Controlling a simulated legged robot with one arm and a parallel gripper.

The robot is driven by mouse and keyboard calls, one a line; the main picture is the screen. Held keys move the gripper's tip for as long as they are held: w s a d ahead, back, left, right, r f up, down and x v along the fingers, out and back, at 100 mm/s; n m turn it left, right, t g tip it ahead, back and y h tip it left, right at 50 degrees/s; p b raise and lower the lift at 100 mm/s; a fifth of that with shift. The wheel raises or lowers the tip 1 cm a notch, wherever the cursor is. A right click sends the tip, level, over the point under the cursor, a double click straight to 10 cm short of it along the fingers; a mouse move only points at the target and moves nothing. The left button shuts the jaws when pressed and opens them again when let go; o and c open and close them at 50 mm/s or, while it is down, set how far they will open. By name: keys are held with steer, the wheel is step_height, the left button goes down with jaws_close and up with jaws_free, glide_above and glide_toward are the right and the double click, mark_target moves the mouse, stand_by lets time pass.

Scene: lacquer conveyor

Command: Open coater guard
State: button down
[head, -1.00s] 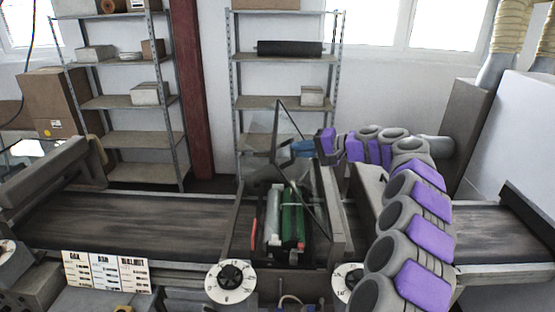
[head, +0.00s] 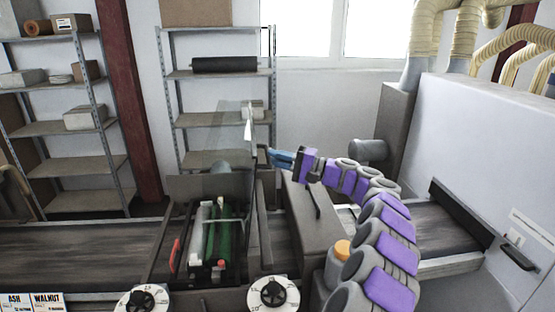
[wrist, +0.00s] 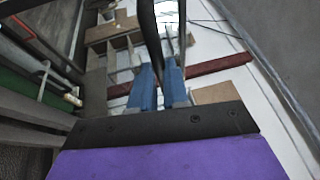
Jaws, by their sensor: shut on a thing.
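The coater guard (head: 232,135) is a clear panel with a dark edge. In the head view it stands roughly upright over the coater (head: 210,240), whose white and green rollers are uncovered. My gripper (head: 270,155) is at the right edge of the guard, with its blue fingers pointing left. In the wrist view the blue fingers (wrist: 160,88) are close together around a dark curved bar (wrist: 158,40), which looks like the guard's edge or handle. The exact contact is partly hidden between the fingers.
Two dial knobs (head: 273,293) (head: 142,301) sit on the coater's front. An orange-capped container (head: 341,251) stands beside my arm. The conveyor belt (head: 70,250) runs left and right. A large white machine (head: 490,150) stands at right. Shelves (head: 215,115) stand behind.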

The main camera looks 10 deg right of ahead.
steer(key=d+f, duration=0.2)
steer(key=shift+s+d+f, duration=0.1)
steer(key=shift+s+d, duration=0.1)
steer(key=shift+d, duration=0.1)
steer(key=c, duration=1.5)
jaws_free()
steer(key=shift+w, duration=0.45)
steer(key=shift+o, duration=1.4)
steer(key=shift+s+a+r, duration=0.1)
steer(key=shift+s+r, duration=0.15)
steer(key=shift+s, duration=0.05)
steer(key=shift+o, duration=0.5)
steer(key=shift+w, duration=0.1)
steer(key=v, duration=1.7)
steer(key=shift+d, duration=0.25)
